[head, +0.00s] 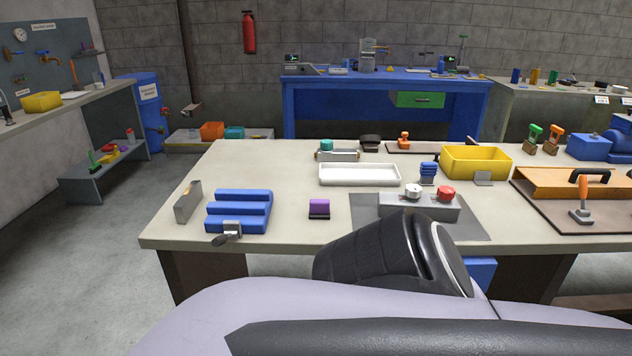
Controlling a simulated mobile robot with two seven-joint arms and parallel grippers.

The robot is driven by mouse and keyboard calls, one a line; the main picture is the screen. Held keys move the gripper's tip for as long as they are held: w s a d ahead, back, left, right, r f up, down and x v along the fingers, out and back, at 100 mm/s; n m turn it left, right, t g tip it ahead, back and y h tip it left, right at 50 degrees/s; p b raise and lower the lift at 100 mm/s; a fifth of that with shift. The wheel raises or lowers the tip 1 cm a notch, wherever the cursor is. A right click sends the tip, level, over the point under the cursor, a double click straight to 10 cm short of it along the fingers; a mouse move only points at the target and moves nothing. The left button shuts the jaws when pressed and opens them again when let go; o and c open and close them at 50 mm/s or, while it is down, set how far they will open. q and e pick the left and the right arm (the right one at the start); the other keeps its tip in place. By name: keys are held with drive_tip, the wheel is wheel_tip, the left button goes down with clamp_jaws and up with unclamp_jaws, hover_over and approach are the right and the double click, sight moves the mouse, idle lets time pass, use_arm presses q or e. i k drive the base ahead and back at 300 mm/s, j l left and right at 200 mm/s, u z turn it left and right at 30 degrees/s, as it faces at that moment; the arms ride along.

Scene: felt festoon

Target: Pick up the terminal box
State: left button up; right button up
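No object is clearly labelled as the terminal box, and I cannot tell which one it is. One box-like thing is the grey box (400,208) with a white knob and a red knob, on a dark grey mat (366,229) near the front of the table. A small purple and black block (319,208) stands to its left. A blue box-shaped unit (588,147) stands at the far right. One of my arms fills the lower foreground, its dark joint just in front of the grey box. Neither gripper shows.
The pale table (290,200) also holds a blue ridged block (240,208), a white tray (358,184), a yellow bin (476,161) and an orange case (572,182) on a brown board. Bare tabletop lies around the purple block. A blue bench (302,110) stands behind.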

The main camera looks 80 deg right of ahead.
sight(438, 209)
drive_tip(key=z, duration=3.2)
